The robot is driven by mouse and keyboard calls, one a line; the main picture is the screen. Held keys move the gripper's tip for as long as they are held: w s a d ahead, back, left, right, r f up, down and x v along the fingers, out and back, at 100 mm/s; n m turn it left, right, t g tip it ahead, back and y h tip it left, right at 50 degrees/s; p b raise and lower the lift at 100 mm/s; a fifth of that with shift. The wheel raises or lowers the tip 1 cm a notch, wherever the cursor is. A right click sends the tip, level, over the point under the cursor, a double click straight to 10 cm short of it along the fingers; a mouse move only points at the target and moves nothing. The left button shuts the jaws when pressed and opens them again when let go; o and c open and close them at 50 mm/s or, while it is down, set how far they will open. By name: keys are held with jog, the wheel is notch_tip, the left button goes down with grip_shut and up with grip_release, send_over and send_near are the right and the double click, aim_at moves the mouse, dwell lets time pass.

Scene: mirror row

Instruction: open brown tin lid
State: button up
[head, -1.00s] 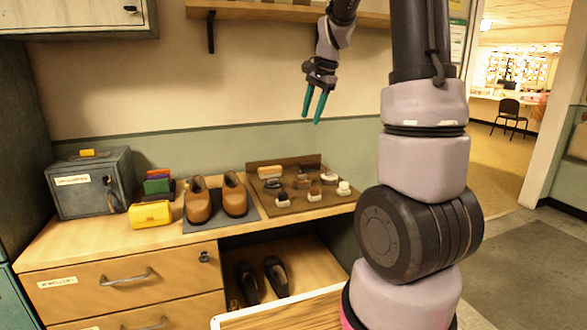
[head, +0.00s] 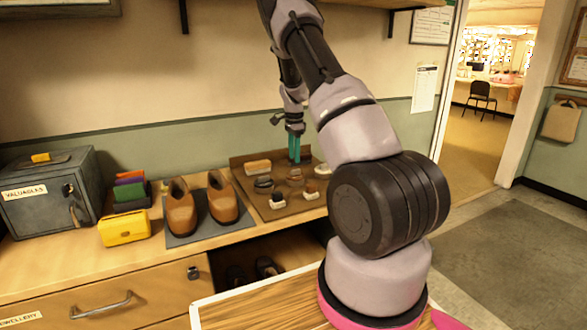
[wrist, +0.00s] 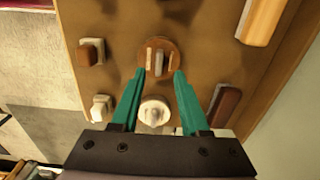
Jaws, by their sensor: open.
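The brown tin (wrist: 158,58) is round, with a pale bar across its lid, and lies on the brown board (wrist: 120,20). In the wrist view it sits just beyond and between my fingertips. In the head view the tin (head: 295,177) is in the middle of the board. My gripper (wrist: 162,76) is open and empty, its teal fingers pointing down at the tin. In the head view my gripper (head: 295,160) hangs over the board's back part. I cannot tell the exact height gap to the lid.
A white tin (wrist: 153,111) lies close beside the brown one, between my fingers in the wrist view. A dark tin (head: 264,184) and several brushes share the board. Brown shoes (head: 222,200), a yellow case (head: 124,229) and a grey safe (head: 50,195) stand left.

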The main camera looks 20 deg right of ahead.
aim_at(295, 173)
notch_tip(295, 173, down, 6)
jog(key=shift+r, duration=0.1)
grip_shut()
dwell(1.5)
